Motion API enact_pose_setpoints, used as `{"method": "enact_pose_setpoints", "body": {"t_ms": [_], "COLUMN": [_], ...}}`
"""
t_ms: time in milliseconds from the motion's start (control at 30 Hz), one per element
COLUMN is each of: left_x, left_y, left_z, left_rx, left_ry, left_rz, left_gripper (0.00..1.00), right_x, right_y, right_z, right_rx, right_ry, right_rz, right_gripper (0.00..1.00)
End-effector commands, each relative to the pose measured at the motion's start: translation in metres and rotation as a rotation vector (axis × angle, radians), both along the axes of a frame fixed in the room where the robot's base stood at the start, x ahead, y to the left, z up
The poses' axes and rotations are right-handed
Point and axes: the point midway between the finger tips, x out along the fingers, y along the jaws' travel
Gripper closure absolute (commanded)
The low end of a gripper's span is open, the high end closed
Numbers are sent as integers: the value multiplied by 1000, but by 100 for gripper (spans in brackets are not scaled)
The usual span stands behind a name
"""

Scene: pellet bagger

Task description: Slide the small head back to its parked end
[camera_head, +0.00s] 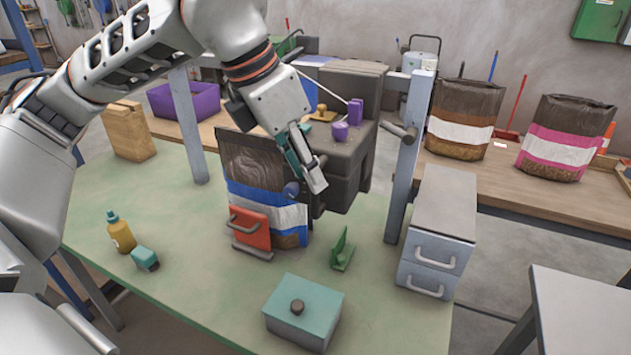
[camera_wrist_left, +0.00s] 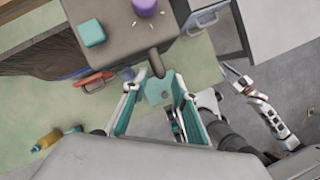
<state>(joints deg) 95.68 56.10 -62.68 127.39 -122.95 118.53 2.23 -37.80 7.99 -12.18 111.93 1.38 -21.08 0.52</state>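The small head appears to be the dark grey block (camera_head: 342,150) between the two uprights, behind the filled bag with a blue and white band (camera_head: 262,190). In the left wrist view the dark block (camera_wrist_left: 112,45) carries a teal block and a purple knob, and a dark peg (camera_wrist_left: 157,64) sticks out of it. My left gripper (camera_head: 312,170) is beside the block's front. In the wrist view its fingers (camera_wrist_left: 155,88) are apart, with the peg just beyond and between the tips, nothing held. What seems to be my right gripper (camera_wrist_left: 237,80) shows small at the right.
A yellow bottle (camera_head: 120,232) is at left, a grey drawer unit (camera_head: 437,230) at right. A post (camera_head: 408,160) stands right of the block.

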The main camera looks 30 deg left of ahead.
Motion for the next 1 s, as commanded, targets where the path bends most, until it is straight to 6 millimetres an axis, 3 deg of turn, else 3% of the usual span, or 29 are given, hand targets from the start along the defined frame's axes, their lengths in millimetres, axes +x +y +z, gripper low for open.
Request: {"method": "enact_pose_setpoints", "body": {"t_ms": [100,300,633,733,1000], "left_x": [5,12,13,13,13], "left_y": [-4,-8,-8,-8,-7], "left_z": [-18,-34,-36,-36,-36], "left_rx": [0,0,-1,-1,0], "left_ry": [2,1,0,0,-1], "left_rz": [-2,0,0,0,-2], "left_gripper": [72,72,72,98,100], "right_x": [1,9,11,11,9], "right_y": [0,1,1,1,1], "right_z": [-1,7,11,11,7], "right_rx": [0,2,4,4,2], "right_ry": [-1,-18,-27,-26,-19], "right_rz": [1,0,0,0,0], "right_gripper": [82,82,82,82,82]}}
